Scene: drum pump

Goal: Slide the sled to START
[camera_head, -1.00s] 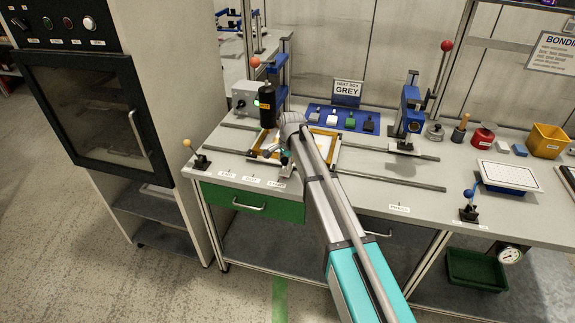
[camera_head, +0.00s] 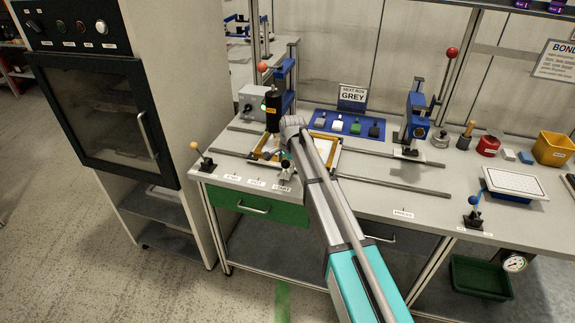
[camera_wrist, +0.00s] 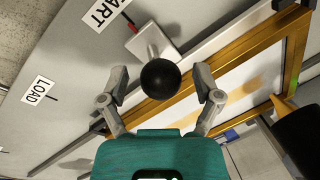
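The sled is a gold-edged frame with a pale bed, on two rails; it shows in the wrist view (camera_wrist: 235,72) and partly behind my arm in the head view (camera_head: 334,158). A black ball knob (camera_wrist: 160,79) stands on its metal bracket, which has a small red pointer (camera_wrist: 132,28). The START label (camera_wrist: 104,13) lies beside that pointer, with its short tick close to the red tip. My gripper (camera_wrist: 161,86) is open, with one finger on each side of the knob; I see gaps on both sides. In the head view my gripper (camera_head: 282,158) is small and partly hidden by my wrist.
A black cylinder on a blue press (camera_head: 272,112) stands over the sled's left end. A yellow-knobbed lever (camera_head: 202,158) is at left; a second blue press (camera_head: 415,125) stands right. Rails between are clear.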

